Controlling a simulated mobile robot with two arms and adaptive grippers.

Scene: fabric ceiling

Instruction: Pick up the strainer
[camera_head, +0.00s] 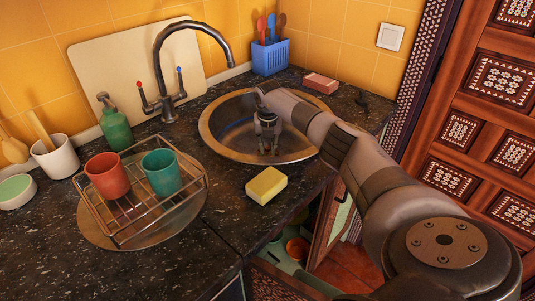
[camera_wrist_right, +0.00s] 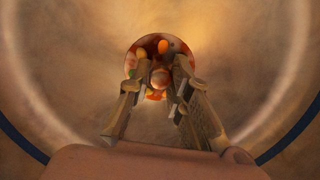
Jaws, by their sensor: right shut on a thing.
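The strainer (camera_wrist_right: 160,44) is in the wrist view, a small round basket at the bottom of the sink with orange, yellow and reddish scraps in it. The sink (camera_head: 222,122) is a round metal bowl set in the dark counter. My right gripper (camera_head: 267,150) reaches down into the sink. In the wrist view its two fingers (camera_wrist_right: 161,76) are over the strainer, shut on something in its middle. In the head view the gripper hides the strainer. I cannot tell whether it is lifted. My left gripper is not in view.
A yellow sponge (camera_head: 267,185) lies on the counter at the sink's front edge. A wire rack (camera_head: 150,225) with red and teal cups stands to the left. The tap (camera_head: 163,75) rises behind the sink.

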